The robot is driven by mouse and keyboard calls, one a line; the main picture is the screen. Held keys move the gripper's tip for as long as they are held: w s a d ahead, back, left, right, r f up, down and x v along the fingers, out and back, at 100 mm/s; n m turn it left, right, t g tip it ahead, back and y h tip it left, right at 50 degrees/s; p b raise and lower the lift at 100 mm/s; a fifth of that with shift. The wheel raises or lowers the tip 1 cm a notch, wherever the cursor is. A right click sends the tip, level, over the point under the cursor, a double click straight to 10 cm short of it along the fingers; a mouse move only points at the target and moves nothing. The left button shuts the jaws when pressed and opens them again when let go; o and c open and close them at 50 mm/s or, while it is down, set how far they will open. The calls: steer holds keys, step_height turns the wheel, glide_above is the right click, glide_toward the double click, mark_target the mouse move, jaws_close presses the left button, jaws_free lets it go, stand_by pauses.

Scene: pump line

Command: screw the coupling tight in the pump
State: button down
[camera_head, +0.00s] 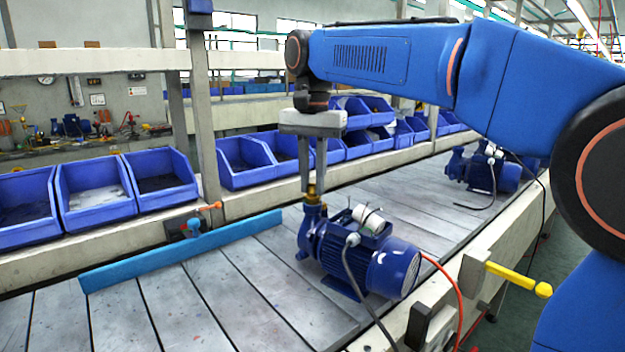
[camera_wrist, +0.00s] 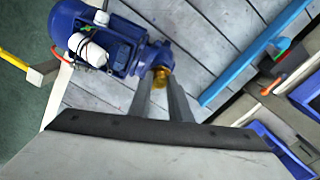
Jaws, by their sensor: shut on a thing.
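A blue pump (camera_head: 362,258) with a ribbed motor stands on the slatted conveyor. It also shows in the wrist view (camera_wrist: 105,42). A brass-coloured coupling (camera_head: 311,192) sits upright at the top of the pump's outlet, and it shows in the wrist view (camera_wrist: 161,76). My gripper (camera_head: 314,190) points straight down above the outlet, with its two grey fingers on either side of the coupling. In the wrist view my gripper (camera_wrist: 162,90) is shut on the coupling. The fingers partly hide the coupling, and I cannot see how deep its thread sits.
A blue guide rail (camera_head: 180,250) lies across the conveyor (camera_head: 130,310) left of the pump. Blue bins (camera_head: 95,195) line the far side. A second pump (camera_head: 490,170) stands farther back right. A yellow lever (camera_head: 518,279) sticks out at the near edge.

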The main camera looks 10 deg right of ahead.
steer(key=shift+m, duration=1.7)
steer(key=shift+m, duration=1.7)
steer(key=shift+m, duration=1.8)
